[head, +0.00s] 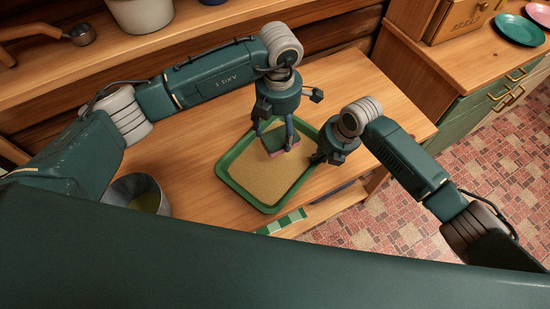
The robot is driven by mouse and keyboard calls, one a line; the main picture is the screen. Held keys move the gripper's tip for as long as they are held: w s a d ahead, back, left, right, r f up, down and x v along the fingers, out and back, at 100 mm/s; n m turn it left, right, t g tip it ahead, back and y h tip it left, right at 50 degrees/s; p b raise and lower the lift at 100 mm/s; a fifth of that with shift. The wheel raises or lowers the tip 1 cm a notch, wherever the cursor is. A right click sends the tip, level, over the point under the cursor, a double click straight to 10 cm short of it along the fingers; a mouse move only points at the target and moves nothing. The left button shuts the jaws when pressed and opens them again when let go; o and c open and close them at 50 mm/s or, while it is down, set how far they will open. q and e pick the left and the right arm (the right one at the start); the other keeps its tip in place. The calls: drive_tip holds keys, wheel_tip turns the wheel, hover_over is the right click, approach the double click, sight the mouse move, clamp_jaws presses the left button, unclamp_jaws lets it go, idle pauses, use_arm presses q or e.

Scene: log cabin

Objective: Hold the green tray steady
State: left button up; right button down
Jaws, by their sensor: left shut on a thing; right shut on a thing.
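The green tray (235,185) lies on the wooden counter, with a layer of tan, grainy material (262,176) inside. My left gripper (279,143) reaches down over the far part of the tray. It is shut on a small block (274,147) with a dark green top and a pinkish lower edge. The block is at or just above the tan layer; I cannot tell if it touches. My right gripper (318,158) is at the tray's right rim and is shut on it. Its fingertips are partly hidden by its own body.
A grey bucket (133,186) with yellowish contents stands left of the tray. A white pot (140,12) stands on the back shelf.

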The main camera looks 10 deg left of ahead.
use_arm(q)
drive_tip(key=shift+f, duration=0.1)
drive_tip(key=shift+a+f, duration=0.1)
drive_tip(key=shift+f, duration=4.95)
drive_tip(key=shift+f, duration=0.65)
